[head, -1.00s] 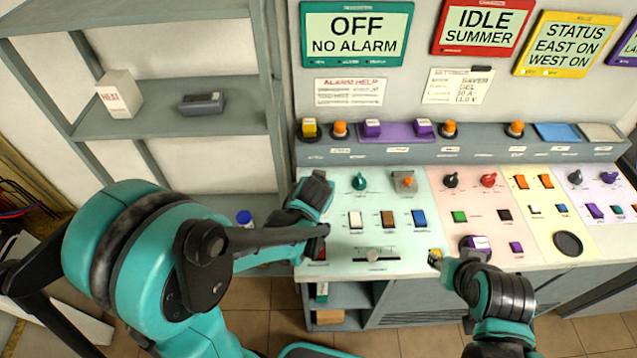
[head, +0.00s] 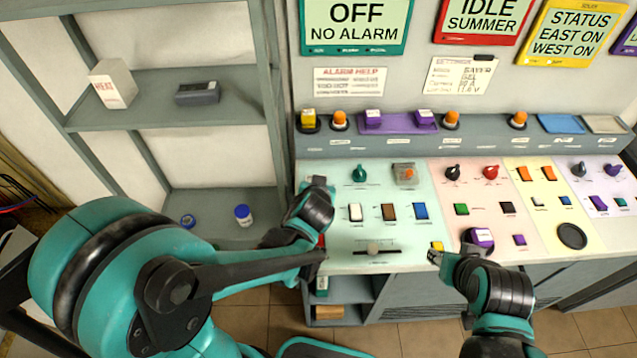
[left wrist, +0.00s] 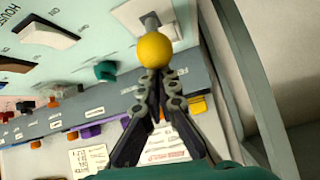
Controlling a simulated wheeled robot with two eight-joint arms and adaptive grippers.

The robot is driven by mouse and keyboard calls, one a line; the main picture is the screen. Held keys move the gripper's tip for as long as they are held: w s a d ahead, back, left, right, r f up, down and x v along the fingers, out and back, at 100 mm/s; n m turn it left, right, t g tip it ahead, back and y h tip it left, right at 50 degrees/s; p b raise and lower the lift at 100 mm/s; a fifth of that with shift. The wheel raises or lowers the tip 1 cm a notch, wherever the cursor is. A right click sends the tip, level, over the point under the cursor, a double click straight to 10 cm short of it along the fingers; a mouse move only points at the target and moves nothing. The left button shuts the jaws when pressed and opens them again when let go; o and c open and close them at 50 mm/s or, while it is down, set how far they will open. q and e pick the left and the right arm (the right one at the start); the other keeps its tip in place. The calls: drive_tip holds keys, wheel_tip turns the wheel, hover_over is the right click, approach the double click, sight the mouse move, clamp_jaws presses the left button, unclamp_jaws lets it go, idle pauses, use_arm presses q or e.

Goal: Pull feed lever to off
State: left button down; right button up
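The feed lever shows in the left wrist view as a yellow ball knob (left wrist: 154,50) on a short grey stem, set in a white plate (left wrist: 140,17). My left gripper (left wrist: 162,74) has its two fingertips close together right at the ball, seemingly with nothing between them. Whether they touch the ball is hard to tell. In the head view my left gripper (head: 320,187) is at the left edge of the pale green panel (head: 345,228) and hides the lever. My right gripper (head: 436,257) is at the panel's front edge, near a yellow button (head: 437,246); its opening is unclear.
A green-framed screen (head: 355,25) reads OFF, NO ALARM. A teal knob (head: 359,173), several rocker switches and a slider (head: 373,249) are on the same panel. Shelves with a white box (head: 113,84) and a blue-capped bottle (head: 243,215) stand at the left.

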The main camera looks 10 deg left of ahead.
use_arm(q)
drive_tip(key=shift+s+f, duration=0.15)
drive_tip(key=shift+s, duration=0.05)
drive_tip(key=w+r+p, duration=0.2)
drive_tip(key=w+r, duration=0.1)
drive_tip(key=p+v, duration=0.3)
drive_tip(key=v, duration=0.6)
drive_tip(key=shift+s+f, duration=0.2)
drive_tip(key=shift+s, duration=0.15)
drive_tip(key=shift+w+d, duration=0.1)
drive_tip(key=s+a+f+g+h+b, duration=0.1)
drive_tip(key=s+a+b, duration=0.1)
drive_tip(key=s, duration=0.4)
drive_tip(key=s+a+f+g+h+b, duration=0.1)
drive_tip(key=s+a+f+g+b, duration=0.1)
drive_tip(key=s, duration=0.4)
drive_tip(key=shift+a+m+b, duration=0.4)
drive_tip(key=shift+a+b, duration=0.15)
drive_tip(key=shift+b, duration=0.65)
